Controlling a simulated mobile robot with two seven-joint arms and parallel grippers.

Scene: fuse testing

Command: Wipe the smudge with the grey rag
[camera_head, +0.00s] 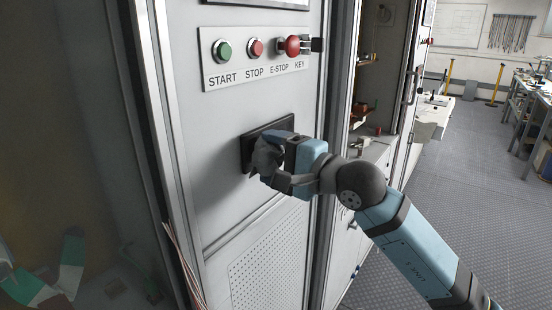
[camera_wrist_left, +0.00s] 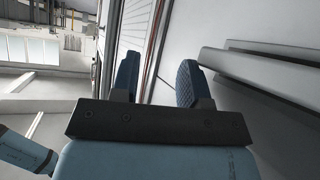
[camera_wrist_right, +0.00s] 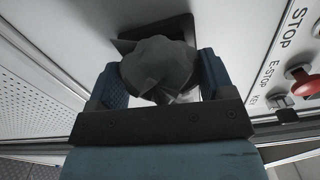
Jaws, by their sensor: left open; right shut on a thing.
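My right gripper (camera_head: 268,160) is shut on a bunched grey rag (camera_wrist_right: 158,66), which sits between both fingers in the right wrist view. In the head view the rag (camera_head: 264,158) is at a dark rectangular panel (camera_head: 284,125) on the cabinet front, below the buttons. The rag overlaps the panel's lower part; whether it touches cannot be told. The smudge cannot be made out; rag and gripper cover part of the panel. My left gripper (camera_wrist_left: 158,80) is open and empty in the left wrist view, and is not in the head view.
A button plate (camera_head: 254,59) with START, STOP, E-STOP and KEY sits just above the dark panel. A perforated grille (camera_head: 270,265) lies below. Loose wires (camera_head: 183,262) hang at the cabinet's left edge. An open bay (camera_head: 380,120) is at the right, with clear floor (camera_head: 465,185) beyond.

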